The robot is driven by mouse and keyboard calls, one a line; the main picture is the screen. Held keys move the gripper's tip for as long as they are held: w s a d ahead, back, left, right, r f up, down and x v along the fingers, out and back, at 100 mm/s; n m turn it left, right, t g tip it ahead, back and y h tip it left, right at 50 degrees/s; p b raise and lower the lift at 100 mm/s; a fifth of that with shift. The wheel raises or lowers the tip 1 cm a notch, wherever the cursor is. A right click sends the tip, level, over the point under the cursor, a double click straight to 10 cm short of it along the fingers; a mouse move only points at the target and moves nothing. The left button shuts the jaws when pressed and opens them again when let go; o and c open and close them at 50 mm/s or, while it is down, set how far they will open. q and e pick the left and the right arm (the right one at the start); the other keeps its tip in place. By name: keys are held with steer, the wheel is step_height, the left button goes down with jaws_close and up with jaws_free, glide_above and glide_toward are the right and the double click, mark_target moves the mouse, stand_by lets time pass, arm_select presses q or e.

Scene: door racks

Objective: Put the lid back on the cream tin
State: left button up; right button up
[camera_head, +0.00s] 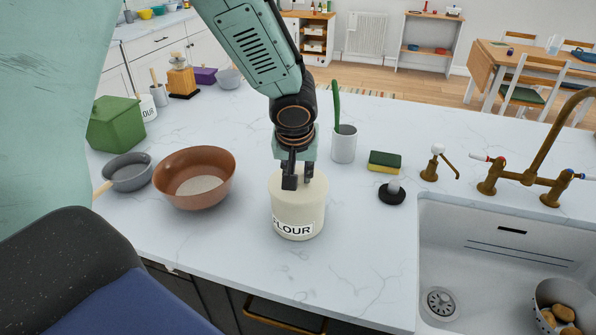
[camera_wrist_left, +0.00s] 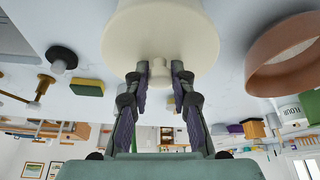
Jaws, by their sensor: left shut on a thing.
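In the left wrist view the lid (camera_wrist_left: 120,40) fills the top middle, with a small knob (camera_wrist_left: 160,72) between the fingers. My left gripper (camera_head: 298,180) points down over the tin and is shut on the knob; it also shows in the wrist view (camera_wrist_left: 161,75). My right gripper is not in view.
A terracotta bowl (camera_head: 216,170) and a grey pan (camera_head: 128,174) stand left of the tin. A white cup (camera_head: 343,146), a sponge (camera_head: 385,160) and a black-based brush (camera_head: 391,194) are to the right. The sink (camera_head: 490,240) lies further right. The counter in front is clear.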

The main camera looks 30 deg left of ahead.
arm_select(q)
steer(key=shift+w+f+b, duration=0.1)
steer(key=shift+f+b, duration=0.1)
steer(key=shift+b, duration=0.1)
steer(key=shift+b, duration=0.45)
stand_by(0.8)
stand_by(0.4)
steer(key=o, duration=1)
steer(key=shift+o, duration=0.3)
steer(key=o, duration=0.4)
steer(key=shift+r+p, duration=2.45)
steer(key=shift+r, duration=1.05)
